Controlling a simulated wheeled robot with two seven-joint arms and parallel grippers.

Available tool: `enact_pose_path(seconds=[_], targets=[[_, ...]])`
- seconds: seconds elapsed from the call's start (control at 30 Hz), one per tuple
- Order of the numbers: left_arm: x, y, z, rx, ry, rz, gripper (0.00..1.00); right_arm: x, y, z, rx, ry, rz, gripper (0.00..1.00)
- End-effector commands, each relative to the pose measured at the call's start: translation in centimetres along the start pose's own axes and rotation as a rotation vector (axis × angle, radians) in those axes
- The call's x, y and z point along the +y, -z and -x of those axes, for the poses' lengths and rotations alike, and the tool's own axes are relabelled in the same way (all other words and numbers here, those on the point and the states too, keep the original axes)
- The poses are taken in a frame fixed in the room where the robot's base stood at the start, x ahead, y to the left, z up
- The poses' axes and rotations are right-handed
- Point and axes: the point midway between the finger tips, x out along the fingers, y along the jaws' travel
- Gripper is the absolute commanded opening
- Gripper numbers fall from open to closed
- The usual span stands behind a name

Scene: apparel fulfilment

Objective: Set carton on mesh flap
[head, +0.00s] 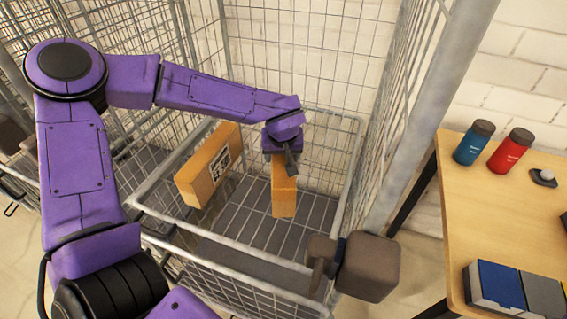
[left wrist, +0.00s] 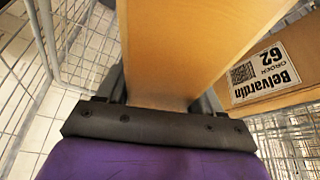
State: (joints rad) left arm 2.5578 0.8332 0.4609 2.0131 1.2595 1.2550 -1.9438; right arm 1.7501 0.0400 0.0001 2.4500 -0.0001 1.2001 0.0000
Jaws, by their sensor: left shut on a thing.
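My left gripper (head: 290,165) is shut on an orange-brown carton (head: 284,198), held upright and hanging below the fingers inside the wire cage. In the left wrist view the held carton (left wrist: 195,45) fills the upper middle, between the fingers. The mesh flap (head: 245,222), a framed wire panel with a grey slatted surface, lies beneath and around the carton. I cannot tell whether the carton touches it. My right gripper is not in view.
Tall mesh walls and a thick post (head: 432,110) bound the right. A wooden table (head: 495,215) holds bottles.

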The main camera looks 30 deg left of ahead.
Motion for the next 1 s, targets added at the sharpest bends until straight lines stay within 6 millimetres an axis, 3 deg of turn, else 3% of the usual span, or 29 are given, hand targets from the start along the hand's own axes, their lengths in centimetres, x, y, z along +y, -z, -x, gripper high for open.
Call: enact_pose_path(seconds=[0.2,0.37,0.7,0.73,0.8,1.0], targets=[[0.7,0.5,-2.1,0.001,-0.001,-0.001,0.13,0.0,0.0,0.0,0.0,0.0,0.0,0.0],[0.6,-0.6,-4.4,0.0,-0.001,-0.001,0.13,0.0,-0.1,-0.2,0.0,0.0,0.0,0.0],[0.6,-0.7,-4.7,0.002,-0.002,-0.002,0.13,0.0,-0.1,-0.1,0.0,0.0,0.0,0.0],[0.6,-0.8,-4.8,0.001,-0.001,-0.001,0.73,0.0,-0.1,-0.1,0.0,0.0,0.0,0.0],[0.6,-0.8,-4.8,0.001,-0.001,-0.001,0.92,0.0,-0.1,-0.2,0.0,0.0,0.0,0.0],[0.6,-0.8,-4.8,0.001,-0.001,-0.001,0.92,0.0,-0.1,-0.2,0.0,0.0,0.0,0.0]])
